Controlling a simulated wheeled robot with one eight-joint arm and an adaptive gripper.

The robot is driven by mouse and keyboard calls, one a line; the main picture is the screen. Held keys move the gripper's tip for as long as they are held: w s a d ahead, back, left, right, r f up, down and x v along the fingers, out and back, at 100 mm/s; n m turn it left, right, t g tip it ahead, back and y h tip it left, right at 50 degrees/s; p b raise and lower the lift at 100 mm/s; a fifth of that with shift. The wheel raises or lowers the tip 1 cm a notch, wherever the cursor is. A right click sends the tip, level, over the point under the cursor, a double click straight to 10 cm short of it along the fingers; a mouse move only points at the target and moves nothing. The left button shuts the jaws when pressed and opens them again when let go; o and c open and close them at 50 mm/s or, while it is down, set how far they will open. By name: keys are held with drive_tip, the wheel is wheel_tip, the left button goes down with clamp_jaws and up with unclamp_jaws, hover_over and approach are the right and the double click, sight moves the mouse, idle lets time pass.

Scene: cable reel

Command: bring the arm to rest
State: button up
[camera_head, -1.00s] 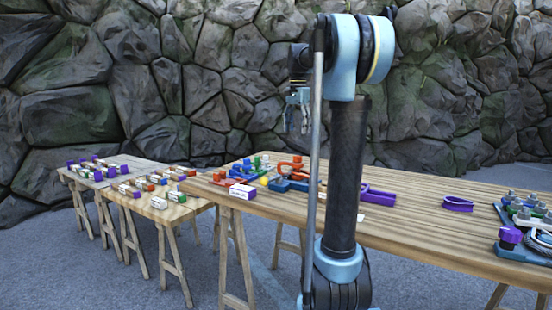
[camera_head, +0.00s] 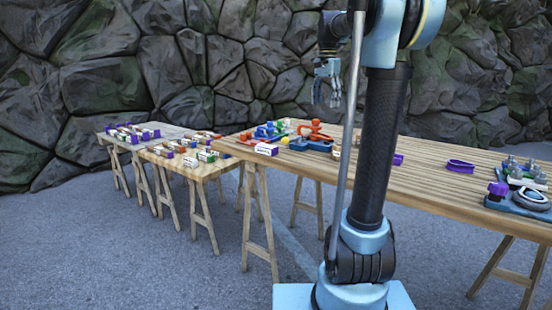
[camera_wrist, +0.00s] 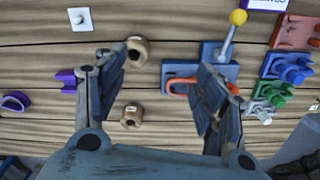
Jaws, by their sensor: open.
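My gripper (camera_head: 327,90) hangs fingers-down from the folded arm, in front of the stone wall and above the long wooden table (camera_head: 430,185) in the head view. A tan ring-shaped piece (camera_wrist: 138,51) lies by the left finger. A blue block with an orange hook (camera_wrist: 185,86) lies beyond the right finger, which partly covers it. The fingers look clear of the table.
Smaller tables (camera_head: 180,160) with rows of blocks stand to the left. A purple ring (camera_head: 461,166) and a blue fixture with a coil (camera_head: 530,198) lie on the table's right part. A yellow ball (camera_wrist: 238,17) tops a lever. The floor at front left is clear.

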drive_tip(key=s+f+n+t, duration=0.2)
drive_tip(key=s+f+n, duration=0.8)
drive_tip(key=s+f, duration=2.3)
drive_tip(key=shift+s+f, duration=0.15)
drive_tip(key=shift+s, duration=0.3)
drive_tip(key=shift+a, duration=0.1)
